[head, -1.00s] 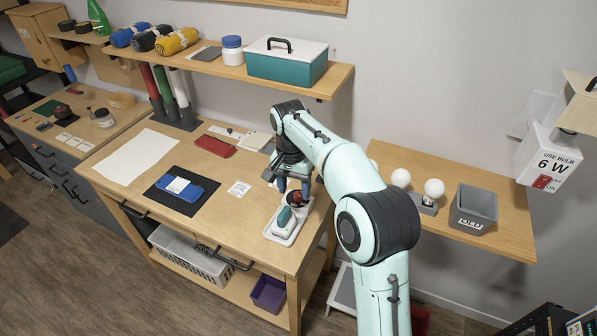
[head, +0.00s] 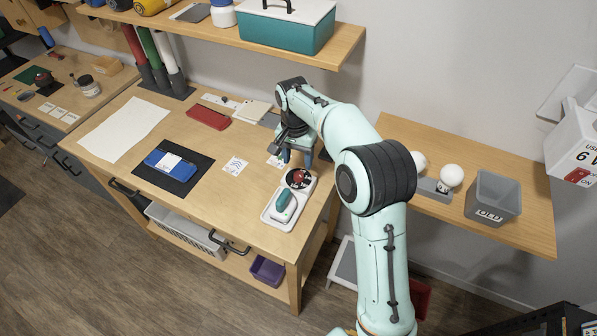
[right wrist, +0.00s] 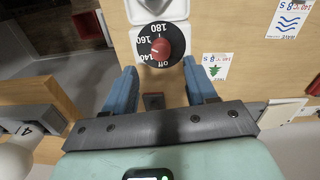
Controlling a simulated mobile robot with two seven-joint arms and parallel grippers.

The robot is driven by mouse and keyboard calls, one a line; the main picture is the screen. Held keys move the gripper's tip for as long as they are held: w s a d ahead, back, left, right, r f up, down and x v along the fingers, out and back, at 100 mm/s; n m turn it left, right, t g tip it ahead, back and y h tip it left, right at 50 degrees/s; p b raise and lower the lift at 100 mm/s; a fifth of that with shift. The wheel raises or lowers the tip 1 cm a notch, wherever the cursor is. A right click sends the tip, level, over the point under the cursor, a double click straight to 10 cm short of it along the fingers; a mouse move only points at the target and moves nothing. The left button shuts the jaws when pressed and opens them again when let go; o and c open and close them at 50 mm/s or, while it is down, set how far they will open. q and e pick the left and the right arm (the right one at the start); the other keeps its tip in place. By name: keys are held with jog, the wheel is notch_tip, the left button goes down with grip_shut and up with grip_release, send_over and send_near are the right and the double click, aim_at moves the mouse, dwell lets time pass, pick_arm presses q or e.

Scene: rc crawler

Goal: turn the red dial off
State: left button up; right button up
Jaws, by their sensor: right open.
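The red dial (head: 298,178) sits on a round black plate at the back end of a white tray near the table's right edge. In the right wrist view the red knob (right wrist: 160,47) is fully visible, with white marks 140, 160, 180 and off around it. Its exact pointing is too small to tell. My right gripper (head: 297,157) is open and empty, just behind the dial in the head view. In the right wrist view its two blue fingers (right wrist: 160,80) stand apart, with the dial beyond their tips. My left gripper is not in view.
A teal-handled tool (head: 285,201) lies on the white tray (head: 270,217) in front of the dial. Printed cards (head: 235,166), a blue item (head: 171,163) on a black mat and a red case (head: 209,117) lie to the left. A shelf (head: 345,50) hangs above the back.

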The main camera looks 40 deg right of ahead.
aim_at(299, 174)
notch_tip(299, 174, down, 6)
jog(key=shift+d+r, duration=0.1)
grip_shut()
